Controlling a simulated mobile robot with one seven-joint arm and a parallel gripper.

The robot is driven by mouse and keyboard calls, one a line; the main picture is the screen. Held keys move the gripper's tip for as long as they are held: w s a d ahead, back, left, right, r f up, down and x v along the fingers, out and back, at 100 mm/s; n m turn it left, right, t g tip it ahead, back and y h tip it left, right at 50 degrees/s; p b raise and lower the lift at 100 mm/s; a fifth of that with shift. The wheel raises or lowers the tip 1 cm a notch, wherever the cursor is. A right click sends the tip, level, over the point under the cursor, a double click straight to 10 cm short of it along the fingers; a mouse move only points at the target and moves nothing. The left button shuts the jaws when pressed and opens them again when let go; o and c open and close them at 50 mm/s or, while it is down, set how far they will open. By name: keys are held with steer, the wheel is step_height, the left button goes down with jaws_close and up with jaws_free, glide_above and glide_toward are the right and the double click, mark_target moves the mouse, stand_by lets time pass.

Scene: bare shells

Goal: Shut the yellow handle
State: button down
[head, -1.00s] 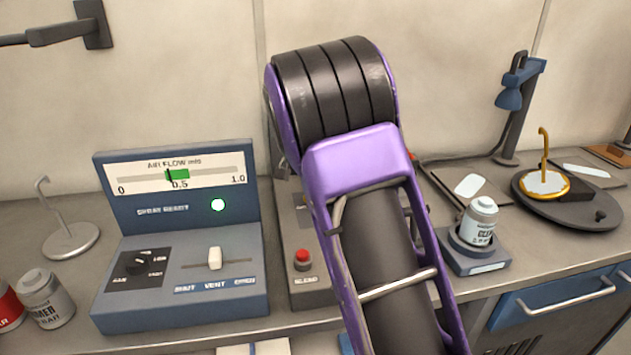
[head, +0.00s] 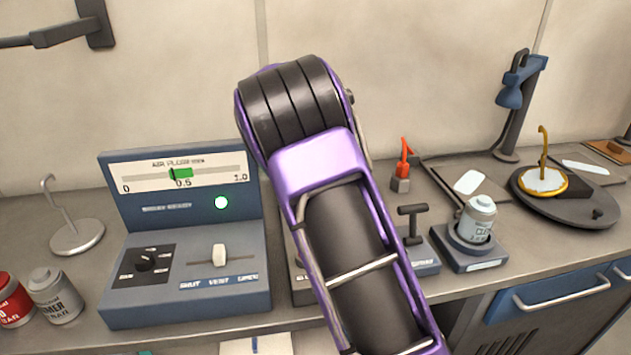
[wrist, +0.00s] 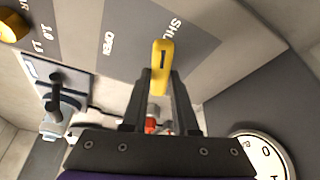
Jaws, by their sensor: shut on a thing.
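The yellow handle (wrist: 162,62) shows at the upper middle of the wrist view, between the tips of my gripper (wrist: 162,78). The two dark fingers are shut on it. Its far end lies beside the partly covered SHUT lettering (wrist: 174,27) on a dark grey panel. The OPEN lettering (wrist: 109,43) is farther left on that panel. In the head view the handle does not show, and my own purple arm hides my gripper.
In the wrist view, a yellow knob (wrist: 12,27) is at upper left and a round gauge (wrist: 262,157) at lower right. In the head view, a blue air-flow console (head: 185,290), a grey can (head: 478,220) and a red-topped switch (head: 402,160) stand on the bench.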

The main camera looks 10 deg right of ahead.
steer(key=c, duration=0.7)
jaws_free()
steer(key=p+v, duration=0.1)
steer(key=v, duration=1.6)
steer(key=shift+s+a+r, duration=0.1)
steer(key=shift+a+r, duration=0.1)
